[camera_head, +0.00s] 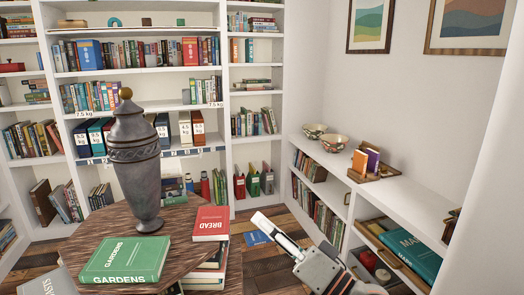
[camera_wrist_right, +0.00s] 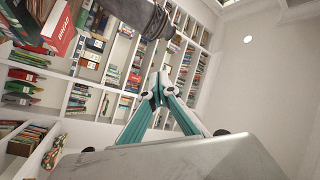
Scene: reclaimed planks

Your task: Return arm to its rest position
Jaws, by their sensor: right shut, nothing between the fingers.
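My right gripper (camera_head: 258,219) reaches in from the lower right of the head view. It is to the right of the round wooden table, clear of the books there. In the right wrist view its two teal fingers meet at the tips (camera_wrist_right: 160,88), shut with nothing between them. My left gripper is not in view.
A dark urn (camera_head: 137,175) with a gold knob stands on the round table (camera_head: 185,250). A green GARDENS book (camera_head: 125,259) and a red BREAD book (camera_head: 211,223) on a stack are nearby. A low white shelf (camera_head: 395,200) runs along the right wall.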

